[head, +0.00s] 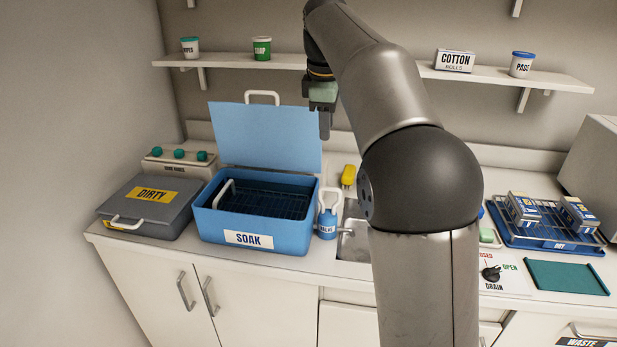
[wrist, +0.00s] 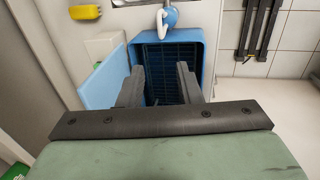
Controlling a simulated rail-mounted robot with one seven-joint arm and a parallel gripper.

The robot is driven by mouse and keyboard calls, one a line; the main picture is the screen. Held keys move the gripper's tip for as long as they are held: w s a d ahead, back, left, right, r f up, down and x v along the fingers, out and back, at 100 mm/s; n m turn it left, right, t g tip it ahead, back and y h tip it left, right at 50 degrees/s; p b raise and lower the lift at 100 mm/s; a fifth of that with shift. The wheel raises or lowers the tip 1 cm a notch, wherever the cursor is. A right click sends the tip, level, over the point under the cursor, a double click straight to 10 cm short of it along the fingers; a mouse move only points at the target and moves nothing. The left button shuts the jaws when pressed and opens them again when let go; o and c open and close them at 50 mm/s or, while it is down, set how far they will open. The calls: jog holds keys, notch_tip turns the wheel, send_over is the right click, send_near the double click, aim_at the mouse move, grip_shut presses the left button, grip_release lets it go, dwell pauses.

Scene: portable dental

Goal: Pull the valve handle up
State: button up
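The valve is a small blue body (head: 327,226) labelled "VALVE", standing on the counter at the right side of the blue SOAK tub. My gripper (head: 325,122) hangs high above the counter, near the raised lid and well above the valve, touching nothing. In the wrist view its two fingers are apart and empty (wrist: 159,84), with the tub beyond them.
The SOAK tub (head: 247,240) has its blue lid (head: 265,135) raised and a dark rack inside. A DIRTY case (head: 150,207) stands left. A yellow item (head: 348,176) lies behind a sink (head: 352,242), partly hidden by my arm. A shelf (head: 400,69) runs behind.

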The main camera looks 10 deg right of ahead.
aim_at(328, 188)
jog(key=w+f, duration=0.1)
jog(key=f, duration=0.4)
jog(key=w+d+f+b, duration=0.1)
jog(key=f, duration=0.5)
jog(key=w+f, duration=0.1)
jog(key=f, duration=0.5)
jog(key=shift+d, duration=0.2)
